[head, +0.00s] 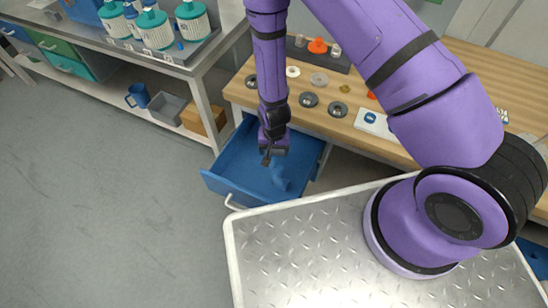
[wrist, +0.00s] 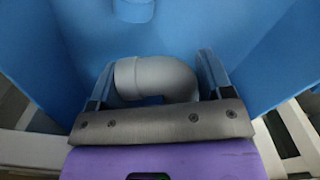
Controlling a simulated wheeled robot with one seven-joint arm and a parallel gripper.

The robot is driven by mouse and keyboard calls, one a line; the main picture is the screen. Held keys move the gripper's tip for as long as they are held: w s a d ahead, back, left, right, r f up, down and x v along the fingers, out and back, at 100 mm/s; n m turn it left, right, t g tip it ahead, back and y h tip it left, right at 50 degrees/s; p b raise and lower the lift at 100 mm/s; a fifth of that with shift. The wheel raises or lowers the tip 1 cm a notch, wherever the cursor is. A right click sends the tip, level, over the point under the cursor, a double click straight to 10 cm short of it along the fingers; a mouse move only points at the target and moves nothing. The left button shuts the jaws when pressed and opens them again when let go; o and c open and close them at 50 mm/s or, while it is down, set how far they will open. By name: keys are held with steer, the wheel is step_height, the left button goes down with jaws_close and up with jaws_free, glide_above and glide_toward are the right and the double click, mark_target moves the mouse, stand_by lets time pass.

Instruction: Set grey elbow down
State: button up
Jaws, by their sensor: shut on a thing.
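The grey elbow (wrist: 165,76), a smooth bent pipe piece, lies between the two blue-grey fingers of my gripper (wrist: 156,82) in the wrist view. The fingers are shut on it, one at each end. In the head view my gripper (head: 270,158) points down over the open blue drawer (head: 228,183), inside its outline. The elbow is too small and too shaded to make out clearly there. I cannot tell how far it is above the drawer floor.
A blue piece (head: 280,180) lies in the drawer, and a blue round part (wrist: 133,9) shows at the top of the wrist view. The wooden bench (head: 345,88) above the drawer carries several rings and fittings. A metal-topped surface (head: 300,250) stands in front. Much of the drawer floor is bare.

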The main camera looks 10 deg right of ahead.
mark_target(274, 162)
steer(key=shift+f, duration=3)
steer(key=shift+f, duration=0.15)
steer(key=o, duration=1)
step_height(274, 162, up, 12)
steer(key=shift+r, duration=0.2)
